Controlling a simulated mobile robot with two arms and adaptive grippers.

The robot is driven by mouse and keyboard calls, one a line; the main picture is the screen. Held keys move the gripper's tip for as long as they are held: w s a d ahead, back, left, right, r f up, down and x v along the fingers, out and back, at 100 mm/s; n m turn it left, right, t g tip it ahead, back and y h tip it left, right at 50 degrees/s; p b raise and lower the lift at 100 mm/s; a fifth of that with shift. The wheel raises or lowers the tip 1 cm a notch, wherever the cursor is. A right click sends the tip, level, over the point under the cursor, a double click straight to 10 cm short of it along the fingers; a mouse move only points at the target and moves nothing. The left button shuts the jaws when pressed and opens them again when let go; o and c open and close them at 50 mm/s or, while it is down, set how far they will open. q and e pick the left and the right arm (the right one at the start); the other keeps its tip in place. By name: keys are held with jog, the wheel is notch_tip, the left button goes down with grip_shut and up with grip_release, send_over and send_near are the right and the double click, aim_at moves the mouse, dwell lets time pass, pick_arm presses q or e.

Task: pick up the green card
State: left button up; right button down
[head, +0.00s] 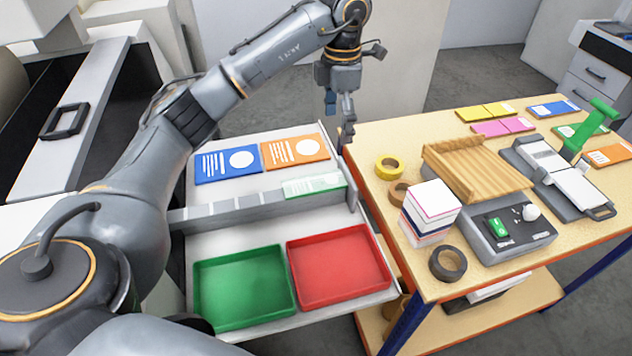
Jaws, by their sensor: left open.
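A green and white card (314,185) rests at the right end of a grey ledge across a white tray table. Another green card (572,131) lies at the right of the wooden table, partly hidden by a green lever. My left gripper (339,108) is open and empty. In the picture it is above and slightly right of the card on the ledge, apart from it. A blue card (227,166) and an orange card (296,151) lie behind the ledge. My right gripper is not in view.
A green tray (244,325) and a red tray (342,303) sit in front of the ledge. The wooden table (375,138) holds tape rolls, a paper stack (430,208), a wooden rack (475,170), a grey control box (507,228) and more cards.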

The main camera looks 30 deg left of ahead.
pick_arm(q)
jog(key=f, duration=0.2)
jog(key=p, duration=0.2)
send_over(336, 178)
notch_tip(336, 178, down, 8)
jog(key=shift+a+r, duration=0.1)
jog(key=shift+a, duration=0.05)
notch_tip(336, 178, down, 5)
jog(key=p, duration=0.2)
jog(key=shift+p, duration=0.4)
jog(key=shift+f, duration=0.2)
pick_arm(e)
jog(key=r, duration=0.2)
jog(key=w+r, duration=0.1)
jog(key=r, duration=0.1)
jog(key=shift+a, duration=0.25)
pick_arm(q)
jog(key=c, duration=1)
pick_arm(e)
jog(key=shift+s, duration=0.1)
